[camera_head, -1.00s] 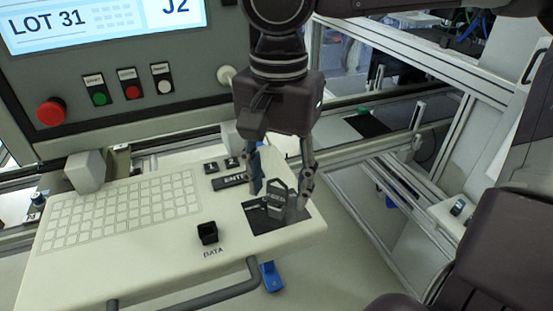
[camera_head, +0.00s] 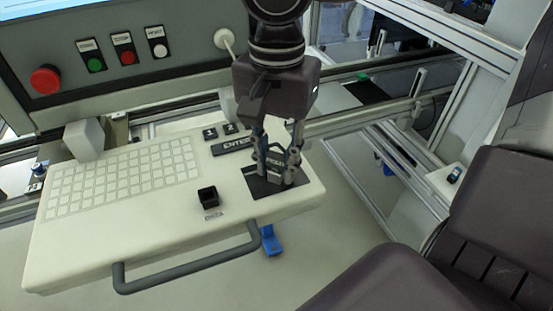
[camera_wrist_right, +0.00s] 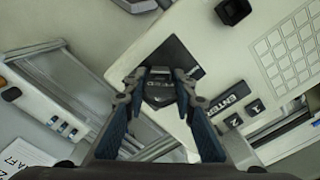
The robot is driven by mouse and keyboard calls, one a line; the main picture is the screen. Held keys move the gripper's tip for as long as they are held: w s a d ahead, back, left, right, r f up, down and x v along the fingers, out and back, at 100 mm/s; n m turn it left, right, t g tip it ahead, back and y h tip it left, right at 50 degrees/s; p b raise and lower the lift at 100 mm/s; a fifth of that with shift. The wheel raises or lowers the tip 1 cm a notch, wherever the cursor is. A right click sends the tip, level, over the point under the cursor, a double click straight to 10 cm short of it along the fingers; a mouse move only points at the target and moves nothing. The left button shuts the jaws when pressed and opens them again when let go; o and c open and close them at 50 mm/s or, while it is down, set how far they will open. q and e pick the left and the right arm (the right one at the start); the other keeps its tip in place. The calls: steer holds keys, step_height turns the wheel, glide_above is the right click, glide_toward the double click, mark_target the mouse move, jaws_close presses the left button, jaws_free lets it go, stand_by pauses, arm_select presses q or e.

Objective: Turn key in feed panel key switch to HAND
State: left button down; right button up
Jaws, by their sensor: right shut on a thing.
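The dark grey piece with light lettering, which looks like the key (camera_head: 276,166), stands at the black patch (camera_head: 252,184) on the right part of the white keyboard console. My right gripper (camera_head: 278,172) points down with its fingers closed on both sides of this piece. The wrist view also shows the key (camera_wrist_right: 159,88) between the blue-grey fingers of my right gripper (camera_wrist_right: 158,84). I cannot tell whether the key touches the patch. A white box with small dark fittings (camera_wrist_right: 58,122) shows in the wrist view; I cannot tell whether it bears the key switch. My left gripper is not in view.
The white console (camera_head: 110,245) has a grey front handle (camera_head: 190,265), an ENTER key (camera_head: 232,145) and a black square socket (camera_head: 208,197). Behind stands a panel with a red stop button (camera_head: 45,79). Aluminium framing (camera_head: 350,180) stands to the right.

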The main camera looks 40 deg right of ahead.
steer(key=n, duration=0.5)
steer(key=shift+p, duration=0.3)
steer(key=n, duration=0.3)
steer(key=shift+n, duration=1.1)
steer(key=n+p, duration=0.1)
steer(key=n, duration=0.6)
steer(key=shift+p, duration=0.35)
steer(key=o, duration=0.7)
steer(key=shift+n, duration=0.6)
steer(key=shift+c, duration=0.2)
steer(key=o, duration=0.6)
steer(key=shift+c, duration=0.2)
steer(key=shift+o, duration=0.4)
